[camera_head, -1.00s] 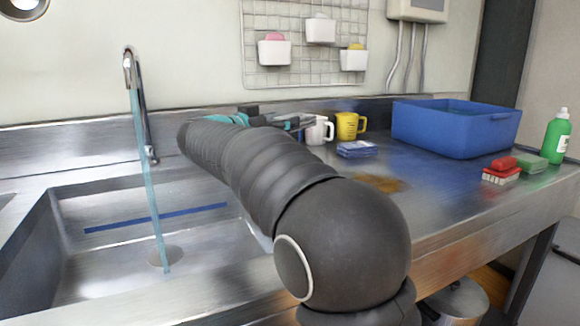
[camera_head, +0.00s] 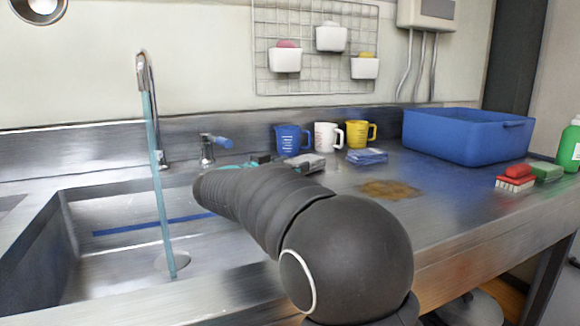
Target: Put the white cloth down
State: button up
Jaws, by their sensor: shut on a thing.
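My gripper (camera_head: 292,162) is over the counter behind the sink, mostly hidden behind my own dark arm. Only teal and dark parts and its tip show. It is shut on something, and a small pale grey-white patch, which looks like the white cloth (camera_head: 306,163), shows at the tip. The shape of the cloth and whether it touches the counter cannot be told. A folded blue-and-white cloth stack (camera_head: 367,156) lies on the counter to the right of the tip.
Blue (camera_head: 290,139), white (camera_head: 325,136) and yellow (camera_head: 358,134) mugs stand behind the tip. Water runs from the faucet (camera_head: 147,90) into the sink (camera_head: 75,275). A brown stain (camera_head: 389,189), blue tub (camera_head: 468,135), red brush (camera_head: 516,177) and green bottle (camera_head: 569,146) are to the right.

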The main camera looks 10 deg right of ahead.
jog(key=shift+f, duration=0.15)
jog(key=o, duration=1.1)
jog(key=shift+a, duration=0.2)
jog(key=v, duration=1.1)
jog(key=shift+s+a, duration=0.2)
jog(key=shift+s, duration=0.1)
jog(key=shift+d+r, duration=0.1)
jog(key=shift+r, duration=0.15)
